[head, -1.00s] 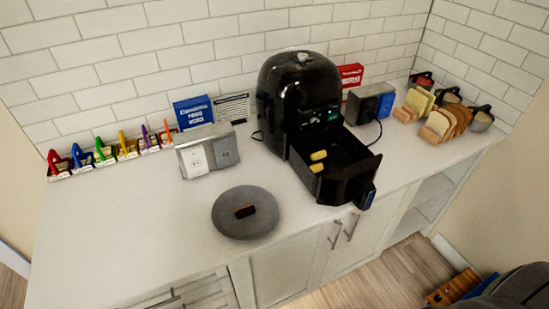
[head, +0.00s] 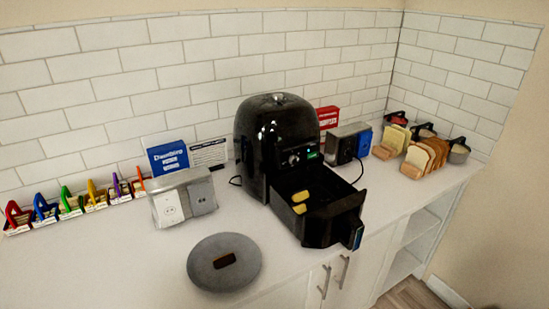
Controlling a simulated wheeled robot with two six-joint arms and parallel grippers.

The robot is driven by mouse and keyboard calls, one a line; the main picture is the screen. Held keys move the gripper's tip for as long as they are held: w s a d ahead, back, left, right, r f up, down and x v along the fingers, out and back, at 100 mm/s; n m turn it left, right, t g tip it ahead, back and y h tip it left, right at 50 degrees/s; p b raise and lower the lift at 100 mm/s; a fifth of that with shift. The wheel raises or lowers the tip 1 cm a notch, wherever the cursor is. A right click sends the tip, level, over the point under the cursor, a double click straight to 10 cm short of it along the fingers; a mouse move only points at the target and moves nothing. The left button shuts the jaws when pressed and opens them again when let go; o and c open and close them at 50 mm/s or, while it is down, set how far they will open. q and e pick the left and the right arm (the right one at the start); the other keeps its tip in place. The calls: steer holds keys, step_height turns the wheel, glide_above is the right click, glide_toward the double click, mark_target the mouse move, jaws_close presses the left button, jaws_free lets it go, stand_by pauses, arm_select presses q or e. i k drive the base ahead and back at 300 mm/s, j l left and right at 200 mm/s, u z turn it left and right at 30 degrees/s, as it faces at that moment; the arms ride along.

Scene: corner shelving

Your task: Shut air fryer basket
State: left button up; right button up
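The black air fryer (head: 277,140) stands on the white counter near the tiled wall. Its basket (head: 328,215) is pulled out toward the front right, with its handle (head: 357,236) at the outer end over the counter's front edge. Two yellow food pieces (head: 300,203) lie inside the open basket. Neither of my grippers shows in the head view, and nothing is touching the basket.
A grey round lid-like disc (head: 224,262) lies on the counter left of the basket. Outlet boxes (head: 184,200) stand left of the fryer, and more (head: 350,143) stand to its right. Bread slices in a rack (head: 426,158) and several pots (head: 458,150) are farther right.

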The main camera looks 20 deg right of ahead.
mark_target(335, 207)
steer(key=z, duration=1.3)
